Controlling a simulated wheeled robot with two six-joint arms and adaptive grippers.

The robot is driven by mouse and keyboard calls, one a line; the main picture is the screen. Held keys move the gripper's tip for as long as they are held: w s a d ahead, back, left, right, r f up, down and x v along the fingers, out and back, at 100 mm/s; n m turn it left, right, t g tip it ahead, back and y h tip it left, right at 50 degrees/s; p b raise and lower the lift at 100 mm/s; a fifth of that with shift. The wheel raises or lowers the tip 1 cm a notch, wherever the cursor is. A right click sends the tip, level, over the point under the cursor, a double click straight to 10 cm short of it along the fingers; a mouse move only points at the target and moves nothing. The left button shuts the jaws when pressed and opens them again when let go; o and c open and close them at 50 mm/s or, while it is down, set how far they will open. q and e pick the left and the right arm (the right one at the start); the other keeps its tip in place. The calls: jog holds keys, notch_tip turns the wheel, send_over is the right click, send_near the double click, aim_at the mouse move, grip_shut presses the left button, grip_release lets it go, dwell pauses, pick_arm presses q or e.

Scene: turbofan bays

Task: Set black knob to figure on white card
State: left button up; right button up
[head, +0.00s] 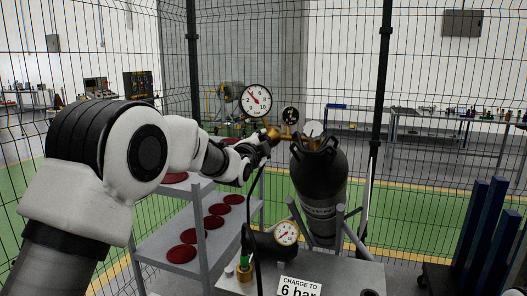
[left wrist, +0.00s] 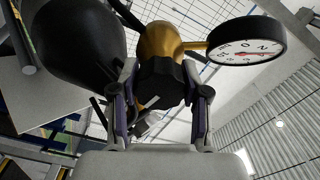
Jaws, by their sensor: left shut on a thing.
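The white card (head: 299,287) at the bottom of the head view reads "CHARGE TO 6 bar". My left gripper (head: 264,145) is at the brass regulator (head: 274,133) beside the black bottle (head: 318,185). In the left wrist view its fingers are shut on the black knob (left wrist: 161,84), under the brass body (left wrist: 160,42); in the head view the gripper mostly hides the knob. The large white gauge (head: 256,100) has a red needle pointing up and left, near 4; the exact reading is unclear. It also shows tilted in the left wrist view (left wrist: 246,45). My right gripper is out of view.
A smaller gauge (head: 290,115) sits right of the large one. Another gauge (head: 286,233) is on the grey cart below, near a black hose. A grey shelf (head: 150,250) with several red discs stands at left. Blue posts (head: 480,235) stand at right. Mesh fencing surrounds the area.

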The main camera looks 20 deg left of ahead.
pick_arm(q)
jog(key=m+b, duration=0.1)
jog(key=m, duration=0.1)
jog(key=m+b, duration=0.1)
jog(key=shift+f+m, duration=0.2)
jog(key=shift+m, duration=0.2)
jog(key=m+b, duration=0.2)
jog(key=m, duration=0.2)
jog(key=shift+r, duration=0.1)
jog(key=o, duration=1.2)
jog(key=shift+c, duration=0.2)
jog(key=s, duration=1.2)
jog(key=shift+a, duration=0.15)
